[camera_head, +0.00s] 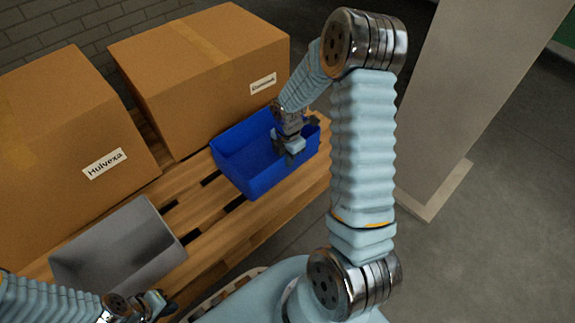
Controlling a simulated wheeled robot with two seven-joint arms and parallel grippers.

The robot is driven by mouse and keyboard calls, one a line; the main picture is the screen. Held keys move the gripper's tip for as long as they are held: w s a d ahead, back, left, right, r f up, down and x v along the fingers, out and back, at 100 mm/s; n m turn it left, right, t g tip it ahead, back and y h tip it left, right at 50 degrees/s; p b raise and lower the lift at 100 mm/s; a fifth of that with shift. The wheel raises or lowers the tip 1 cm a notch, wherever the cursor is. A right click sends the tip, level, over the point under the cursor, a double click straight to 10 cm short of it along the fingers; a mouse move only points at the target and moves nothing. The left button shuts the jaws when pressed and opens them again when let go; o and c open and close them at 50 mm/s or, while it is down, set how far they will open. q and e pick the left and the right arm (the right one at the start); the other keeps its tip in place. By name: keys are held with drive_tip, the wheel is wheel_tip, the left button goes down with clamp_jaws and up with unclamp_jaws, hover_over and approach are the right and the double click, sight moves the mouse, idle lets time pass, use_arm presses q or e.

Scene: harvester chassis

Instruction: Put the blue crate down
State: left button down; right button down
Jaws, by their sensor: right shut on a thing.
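The blue crate (258,184) is open-topped and looks empty. It is over the right end of the wooden pallet, in front of the right cardboard box; I cannot tell whether its base touches the slats. My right gripper (291,150) reaches down at the crate's right side and is shut on it; the exact contact is partly hidden by the gripper. My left gripper (158,303) is low at the bottom left, beside the grey crate and well apart from the blue one. Its fingers are too small to read.
A grey open crate (98,234) stands on the pallet (205,217) at the front left. Two large cardboard boxes, a left one (55,150) and a right one (200,75), stand behind. A pale pillar (460,100) rises at the right, with bare floor around it.

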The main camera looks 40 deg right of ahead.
drive_tip(key=shift+w+d+f, duration=0.15)
drive_tip(key=shift+w+f, duration=0.05)
drive_tip(key=shift+f, duration=0.1)
drive_tip(key=shift+w+d+f+b, duration=0.15)
drive_tip(key=shift+f+b, duration=0.3)
drive_tip(key=shift+f, duration=1.2)
drive_tip(key=shift+f, duration=0.15)
drive_tip(key=c, duration=1.2)
unclamp_jaws()
drive_tip(key=shift+c, duration=0.2)
wheel_tip(320, 180, up, 12)
drive_tip(key=p, duration=0.3)
